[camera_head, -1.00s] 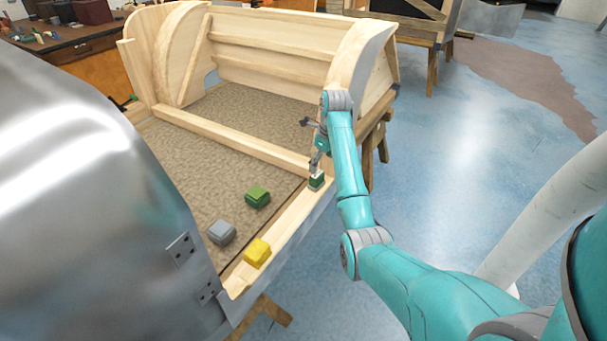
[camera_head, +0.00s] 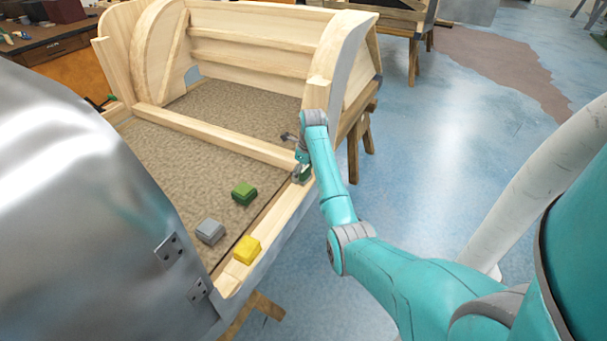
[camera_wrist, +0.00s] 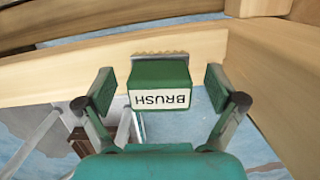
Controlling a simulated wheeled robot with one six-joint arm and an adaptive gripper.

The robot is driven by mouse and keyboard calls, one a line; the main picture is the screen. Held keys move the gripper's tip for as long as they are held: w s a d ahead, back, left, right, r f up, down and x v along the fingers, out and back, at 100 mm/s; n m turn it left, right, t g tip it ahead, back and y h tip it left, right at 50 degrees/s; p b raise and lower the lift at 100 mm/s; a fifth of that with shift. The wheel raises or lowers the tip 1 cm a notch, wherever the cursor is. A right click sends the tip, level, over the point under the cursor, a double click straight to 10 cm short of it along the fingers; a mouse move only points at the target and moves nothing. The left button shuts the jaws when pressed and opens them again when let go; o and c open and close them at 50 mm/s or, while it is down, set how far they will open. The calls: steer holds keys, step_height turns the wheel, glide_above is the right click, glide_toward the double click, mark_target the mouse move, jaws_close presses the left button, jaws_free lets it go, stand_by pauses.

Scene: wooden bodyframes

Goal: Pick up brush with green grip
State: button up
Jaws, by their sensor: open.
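The brush with the green grip (camera_wrist: 160,74) shows in the wrist view, with an upside-down white label reading BRUSH and tan bristles at its far side. It rests on the wooden frame rail. My gripper (camera_wrist: 160,86) is open, with one finger on each side of the green grip and a visible gap at both sides. In the head view my gripper (camera_head: 302,166) is down at the brush (camera_head: 303,175) on the right-hand rail, hiding part of it.
A green block (camera_head: 244,193) and a grey block (camera_head: 210,231) lie on the brown panel (camera_head: 190,165). A yellow block (camera_head: 247,249) sits on the near rail. A tall wooden upright (camera_head: 318,93) stands just behind my gripper. A curved metal sheet (camera_head: 80,200) fills the left.

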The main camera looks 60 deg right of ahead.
steer(key=shift+f, duration=0.35)
steer(key=c, duration=1.2)
steer(key=shift+c, duration=0.2)
step_height(320, 180, up, 10)
steer(key=shift+r, duration=0.1)
